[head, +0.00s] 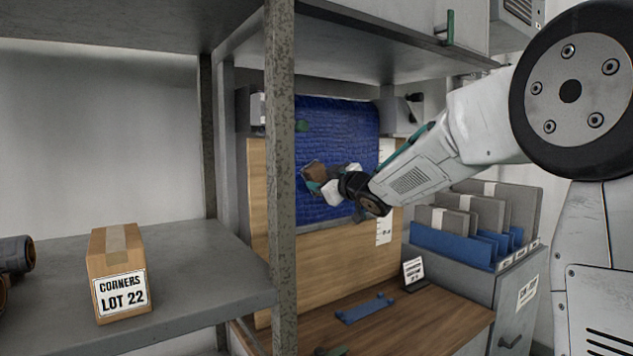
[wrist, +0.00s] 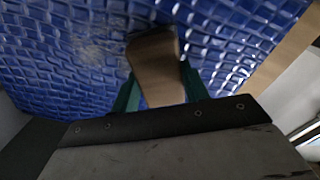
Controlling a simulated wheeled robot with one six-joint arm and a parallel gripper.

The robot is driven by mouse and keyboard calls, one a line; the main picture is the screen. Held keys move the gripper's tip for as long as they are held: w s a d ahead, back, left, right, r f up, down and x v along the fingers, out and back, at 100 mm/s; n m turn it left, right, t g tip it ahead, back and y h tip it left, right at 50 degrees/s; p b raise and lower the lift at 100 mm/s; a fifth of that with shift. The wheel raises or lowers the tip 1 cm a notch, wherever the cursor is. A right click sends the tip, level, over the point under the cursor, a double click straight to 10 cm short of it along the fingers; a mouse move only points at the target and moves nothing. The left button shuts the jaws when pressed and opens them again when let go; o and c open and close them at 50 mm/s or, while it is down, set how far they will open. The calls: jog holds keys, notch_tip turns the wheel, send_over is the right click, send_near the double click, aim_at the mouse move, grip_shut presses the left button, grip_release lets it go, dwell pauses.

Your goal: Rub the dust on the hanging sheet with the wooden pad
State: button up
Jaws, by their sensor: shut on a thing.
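The blue hanging sheet (head: 350,120) has a woven, brick-like texture and hangs in front of a wooden board at the back of the bay. It fills most of the wrist view (wrist: 80,60). My gripper (head: 322,184) is in front of the sheet's lower half. In the wrist view its green fingers (wrist: 157,88) are shut on the brown wooden pad (wrist: 156,65). The pad also shows in the head view (head: 314,171), against the blue. I cannot tell whether the pad touches the sheet. Faint pale marks show on the sheet in the wrist view, but I cannot tell dust from shine.
A metal post (head: 281,180) stands left of the sheet. A box labelled CORNERS LOT 22 (head: 118,273) sits on the left shelf. Grey panels in a blue rack (head: 455,243) stand at right. A blue bracket (head: 364,308) and small sign (head: 414,272) are on the wooden bench.

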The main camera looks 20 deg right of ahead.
aim_at(315, 180)
jog(key=shift+w+d, duration=1.8)
jog(key=shift+d, duration=3.65)
jog(key=shift+s+a+r, duration=0.1)
jog(key=shift+s+a, duration=0.6)
jog(key=shift+a, duration=1.5)
jog(key=shift+s+a+f, duration=0.1)
jog(key=shift+s+a, duration=0.55)
jog(key=shift+a, duration=1.5)
jog(key=shift+s+a+r, duration=0.1)
jog(key=shift+s+a, duration=0.6)
jog(key=shift+a, duration=1.5)
jog(key=shift+s, duration=0.15)
jog(key=shift+v, duration=2.85)
jog(key=v, duration=0.3)
